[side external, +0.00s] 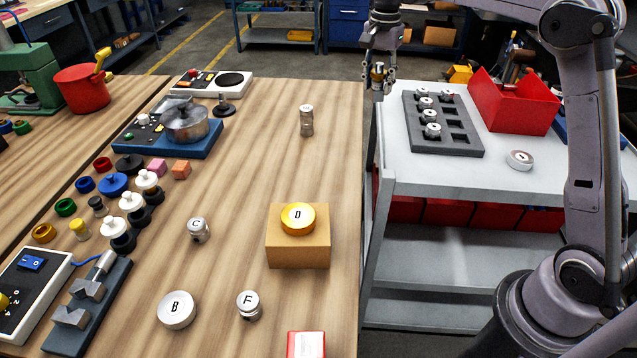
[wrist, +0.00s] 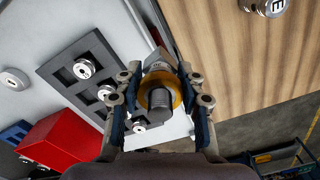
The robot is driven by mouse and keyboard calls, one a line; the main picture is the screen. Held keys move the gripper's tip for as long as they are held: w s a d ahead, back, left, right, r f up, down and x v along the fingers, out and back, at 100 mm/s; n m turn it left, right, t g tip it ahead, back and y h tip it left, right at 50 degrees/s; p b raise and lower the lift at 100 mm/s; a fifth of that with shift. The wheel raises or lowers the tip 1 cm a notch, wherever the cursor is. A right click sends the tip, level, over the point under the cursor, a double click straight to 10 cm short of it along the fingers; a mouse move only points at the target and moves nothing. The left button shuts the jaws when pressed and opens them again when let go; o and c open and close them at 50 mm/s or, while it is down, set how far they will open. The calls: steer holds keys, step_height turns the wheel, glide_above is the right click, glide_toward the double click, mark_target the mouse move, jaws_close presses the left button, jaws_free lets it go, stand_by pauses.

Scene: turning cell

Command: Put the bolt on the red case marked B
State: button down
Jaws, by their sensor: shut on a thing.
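My gripper (side external: 378,84) is above the gap between the wooden bench and the grey cart, at the far end. It is shut on a bolt-like part with a gold collar (side external: 377,70); the wrist view shows its grey threaded end and gold ring (wrist: 159,104) between the fingers. A small red case (side external: 306,345) is cut off by the bottom edge of the side view; I cannot read a mark on it. My gripper is far from both.
A tan block (side external: 298,250) carries a gold disc marked D. Parts marked C (side external: 198,230) and F (side external: 249,306) stand nearby. On the cart are a grey tray (side external: 462,140) with silver parts and an open red box (side external: 515,105). The bench's right-middle is mostly clear.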

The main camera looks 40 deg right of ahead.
steer(key=s+a+r+n, duration=0.1)
steer(key=s+a+n, duration=0.1)
steer(key=a, duration=0.6)
steer(key=s+a+r+n, duration=0.2)
steer(key=a, duration=0.5)
steer(key=n, duration=1.1)
glide_above(306, 346)
step_height(306, 346, down, 6)
steer(key=shift+f, duration=2.15)
steer(key=c, duration=0.8)
jaws_free()
steer(key=shift+f, duration=0.15)
